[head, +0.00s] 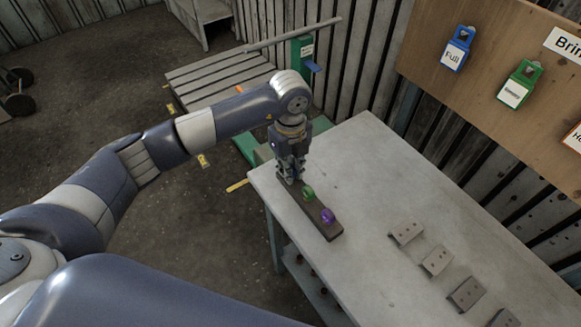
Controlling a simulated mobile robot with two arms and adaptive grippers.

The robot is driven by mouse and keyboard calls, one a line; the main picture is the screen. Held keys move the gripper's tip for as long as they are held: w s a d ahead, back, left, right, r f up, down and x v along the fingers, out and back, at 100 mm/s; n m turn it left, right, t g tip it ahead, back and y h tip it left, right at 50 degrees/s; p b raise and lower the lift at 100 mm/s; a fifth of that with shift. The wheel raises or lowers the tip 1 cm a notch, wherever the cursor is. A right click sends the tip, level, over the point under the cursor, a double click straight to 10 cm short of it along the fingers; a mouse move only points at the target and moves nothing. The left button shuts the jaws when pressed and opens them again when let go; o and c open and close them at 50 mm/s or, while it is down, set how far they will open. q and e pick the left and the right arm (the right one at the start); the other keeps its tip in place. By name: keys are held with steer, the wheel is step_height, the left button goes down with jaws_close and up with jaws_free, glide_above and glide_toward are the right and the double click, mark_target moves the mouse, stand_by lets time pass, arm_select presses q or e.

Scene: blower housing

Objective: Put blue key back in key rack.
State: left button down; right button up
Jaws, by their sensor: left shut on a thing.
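The key rack (331,233) is a narrow dark strip lying on the light grey table near its left edge. A green key (309,194) and a purple key (327,215) stand in it, toward its middle and near end. My left gripper (290,179) points down at the rack's far end, beside the green key. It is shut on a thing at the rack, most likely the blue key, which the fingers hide. I cannot tell whether that key is seated in the rack. My right gripper is out of view.
The table (375,190) is clear right of the rack. Several small metal plates (437,260) lie in a row farther right. Blue (457,48) and green (519,84) labelled holders hang on a wooden wall board. A slatted platform (215,80) stands behind my left arm.

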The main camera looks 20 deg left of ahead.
arm_select(q)
steer(key=c, duration=1.5)
jaws_free()
steer(key=shift+c, duration=0.2)
